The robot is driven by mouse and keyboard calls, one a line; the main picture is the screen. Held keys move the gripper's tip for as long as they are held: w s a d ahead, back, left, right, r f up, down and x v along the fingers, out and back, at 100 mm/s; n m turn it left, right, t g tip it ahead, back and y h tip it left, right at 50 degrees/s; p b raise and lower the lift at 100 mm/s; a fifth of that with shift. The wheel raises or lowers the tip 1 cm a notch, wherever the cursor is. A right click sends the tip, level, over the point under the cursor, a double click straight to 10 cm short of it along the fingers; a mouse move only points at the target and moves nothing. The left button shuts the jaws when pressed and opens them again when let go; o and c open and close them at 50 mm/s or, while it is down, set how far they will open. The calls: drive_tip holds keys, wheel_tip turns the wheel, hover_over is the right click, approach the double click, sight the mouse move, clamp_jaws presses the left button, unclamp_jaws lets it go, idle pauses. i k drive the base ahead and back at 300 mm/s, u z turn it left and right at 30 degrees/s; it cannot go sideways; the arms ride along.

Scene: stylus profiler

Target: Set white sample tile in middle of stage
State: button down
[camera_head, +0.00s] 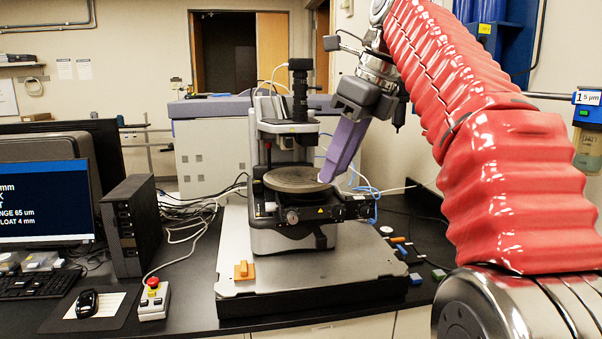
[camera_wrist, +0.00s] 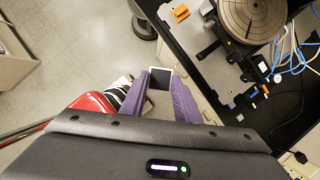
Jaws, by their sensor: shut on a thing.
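My gripper (camera_head: 327,175) has purple fingers that reach down and left, close to the right rim of the round stage (camera_head: 290,187) in the head view. In the wrist view the fingers (camera_wrist: 160,78) are shut on the white sample tile (camera_wrist: 161,71), a small square with a pale edge and a shaded face. The tile is mostly hidden in the head view. The stage also shows in the wrist view (camera_wrist: 262,18), up and right of the tile and apart from it. The visible stage top is bare, with ring grooves.
The profiler's black vertical column (camera_head: 300,95) stands over the back of the stage. An orange block (camera_head: 244,270) sits on the grey base plate (camera_head: 330,268) at front left. Small coloured parts and blue cables lie right of the base. A monitor (camera_head: 45,203) stands far left.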

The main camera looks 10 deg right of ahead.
sight(299, 176)
drive_tip(key=i, duration=1.1)
drive_tip(key=u, duration=0.05)
